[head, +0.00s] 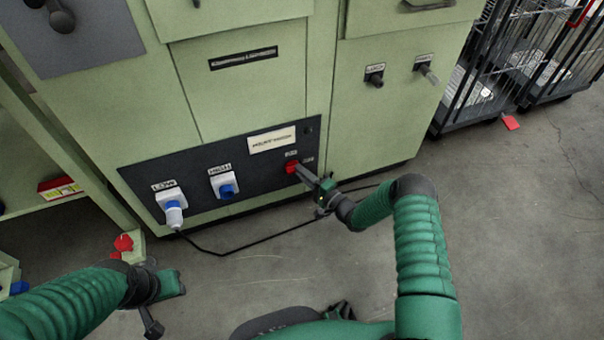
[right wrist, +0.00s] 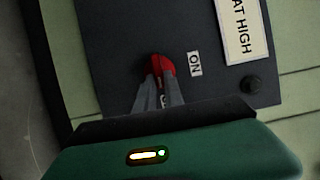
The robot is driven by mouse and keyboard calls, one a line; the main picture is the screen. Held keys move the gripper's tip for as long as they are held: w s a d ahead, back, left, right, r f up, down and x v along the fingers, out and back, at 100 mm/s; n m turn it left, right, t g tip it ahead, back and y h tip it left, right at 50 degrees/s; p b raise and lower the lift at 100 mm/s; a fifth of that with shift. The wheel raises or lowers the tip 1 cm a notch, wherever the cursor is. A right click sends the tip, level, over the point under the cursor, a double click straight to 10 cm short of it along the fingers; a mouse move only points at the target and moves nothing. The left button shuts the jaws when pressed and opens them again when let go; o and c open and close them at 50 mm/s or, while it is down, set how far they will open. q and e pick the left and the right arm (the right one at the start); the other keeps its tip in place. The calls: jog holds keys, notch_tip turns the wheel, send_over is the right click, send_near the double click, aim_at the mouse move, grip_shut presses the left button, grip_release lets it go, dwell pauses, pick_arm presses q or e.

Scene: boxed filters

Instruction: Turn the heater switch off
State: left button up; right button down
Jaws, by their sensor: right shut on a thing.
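The red heater switch (head: 291,167) sits on the dark panel (head: 240,205) low on the green cabinet. My right gripper (head: 303,173) is at the switch, its fingers closed on the red knob. In the right wrist view the two fingers (right wrist: 158,82) grip the red knob (right wrist: 162,65) from both sides. An ON label (right wrist: 194,64) shows beside it; a second label is mostly hidden behind the fingers. My left gripper (head: 155,290) is at the lower left above the floor, away from the panel; its finger opening is unclear.
LOW (head: 172,206) and HIGH (head: 223,186) sockets sit left of the switch. A white plug is in LOW, and its black cable (head: 260,241) runs across the floor. LOCK knobs (head: 375,79) are above right. Wire cages (head: 500,70) stand at right.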

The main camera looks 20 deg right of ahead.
jog(key=shift+s+d+f, duration=0.1)
jog(key=shift+d+f, duration=0.05)
jog(key=shift+f, duration=0.1)
jog(key=c, duration=1.5)
grip_release()
jog(key=shift+o, duration=0.3)
jog(key=shift+r, duration=0.1)
jog(key=p+v, duration=0.7)
jog(key=v, duration=0.9)
jog(key=shift+s+p, duration=0.4)
jog(key=shift+d, duration=0.15)
